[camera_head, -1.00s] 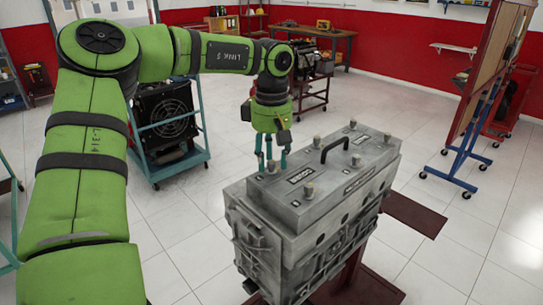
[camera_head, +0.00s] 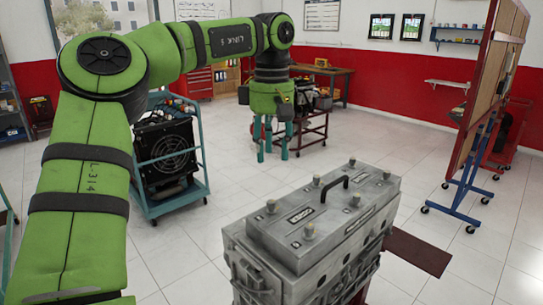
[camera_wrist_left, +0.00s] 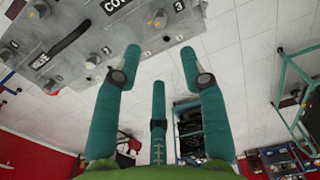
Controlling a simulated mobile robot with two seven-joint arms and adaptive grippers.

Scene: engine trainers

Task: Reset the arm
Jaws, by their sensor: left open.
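My left arm is green and comes in from the left in the head view. Its left gripper (camera_head: 272,142) hangs fingers down above the floor, behind and above the grey engine block (camera_head: 315,225). The teal fingers are apart and empty, and they also show spread in the left wrist view (camera_wrist_left: 158,85). The engine block has a black handle (camera_head: 334,186) and several round knobs on its top cover. In the left wrist view its cover (camera_wrist_left: 85,40) shows at the top left, apart from the fingers. My right gripper is not in view.
A teal cart (camera_head: 150,200) with a black fan unit stands at the left. A red cart (camera_head: 312,135) stands behind the gripper. A wooden board on a blue wheeled stand (camera_head: 465,190) is at the right. Open tiled floor lies between them.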

